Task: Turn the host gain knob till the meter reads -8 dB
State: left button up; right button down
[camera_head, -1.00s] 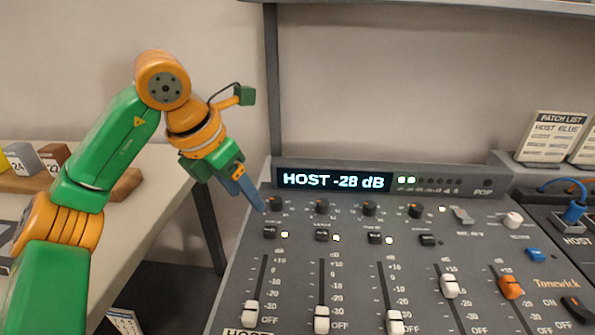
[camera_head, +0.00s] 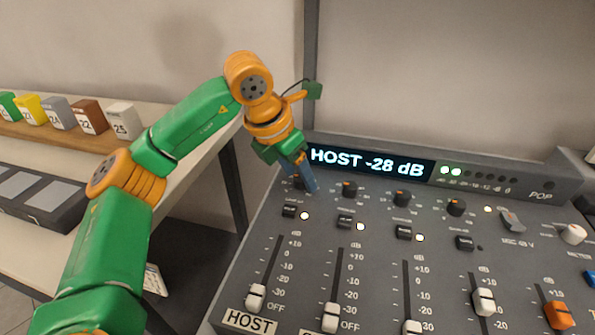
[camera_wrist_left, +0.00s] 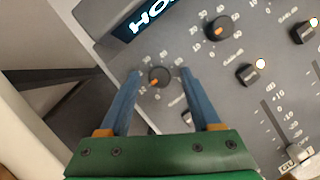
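The host gain knob (camera_wrist_left: 159,77), black with an orange pointer mark, is the leftmost in the mixer's top row. In the head view it is largely hidden behind my left gripper (camera_head: 304,180). In the left wrist view the left gripper (camera_wrist_left: 146,72) is open, its two blue fingers on either side of the knob with gaps showing. I cannot tell how far the fingertips are above the panel. The meter display (camera_head: 367,162) reads HOST -28 dB, with two green lights lit beside it. My right gripper is not in view.
Other gain knobs (camera_head: 402,199) continue the row to the right. Buttons and faders (camera_head: 256,296) lie below, above a HOST label (camera_head: 249,322). A table with several coloured number blocks (camera_head: 88,116) stands at the left. A dark post (camera_head: 311,60) rises behind the mixer.

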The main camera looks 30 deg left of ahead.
pick_arm(q)
grip_shut()
jog(key=shift+r, duration=0.1)
jog(key=m+h+p, duration=0.1)
jog(key=m+p, duration=0.3)
jog(key=shift+w+a+r+m+g+h, duration=0.1)
jog(key=shift+a+r+m+g+h, duration=0.1)
jog(key=shift+m+g+h, duration=0.2)
jog(key=m+g+p, duration=0.1)
jog(key=m+p, duration=0.2)
jog(key=m+g+h+p, duration=0.1)
jog(key=m+p, duration=0.2)
jog(key=shift+w, duration=0.2)
jog(key=m, duration=0.2)
jog(key=m+g+p, duration=0.1)
jog(key=shift+w+f+m+g+p, duration=0.1)
jog(key=shift+f+m+g+p, duration=0.05)
jog(key=shift+m+g+p, duration=0.2)
jog(key=shift+f+m+g, duration=0.15)
jog(key=shift+m+g, duration=0.4)
jog(key=shift+m, duration=1)
